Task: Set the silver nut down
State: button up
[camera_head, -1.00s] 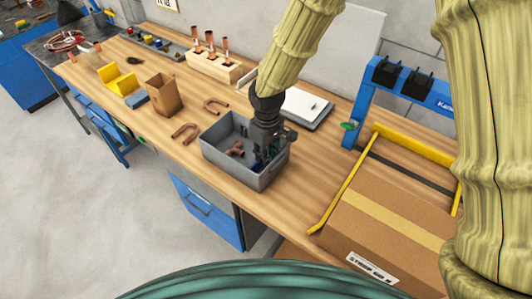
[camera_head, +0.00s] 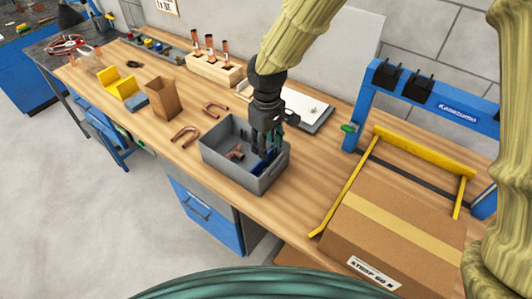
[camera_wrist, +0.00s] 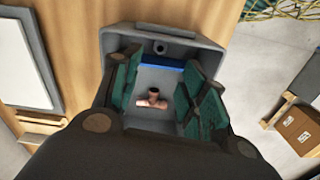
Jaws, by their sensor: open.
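My gripper (camera_head: 268,146) points down over the right part of the grey bin (camera_head: 226,172) on the workbench. In the wrist view its green-padded fingers (camera_wrist: 163,88) stand apart with nothing between them. The bin (camera_wrist: 190,50) shows beyond the fingers, with a copper tee fitting (camera_wrist: 153,100) on its floor and a blue strip (camera_wrist: 160,66) across it. A small dark grey ring (camera_wrist: 160,47) past the strip may be the silver nut; I cannot tell for sure. No nut can be made out in the head view, where the fingers and bin wall hide part of the inside.
Copper U-bends (camera_head: 185,135) lie left of the bin, near a brown open box (camera_head: 163,97). A wooden block with copper tubes (camera_head: 214,68) and a clipboard (camera_head: 306,108) stand behind. A large carton (camera_head: 385,228) and blue frame (camera_head: 430,90) are at right.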

notch_tip(320, 180, up, 7)
jog(key=b, duration=0.1)
dwell(0.3)
jog(key=shift+f, duration=0.1)
dwell(1.2)
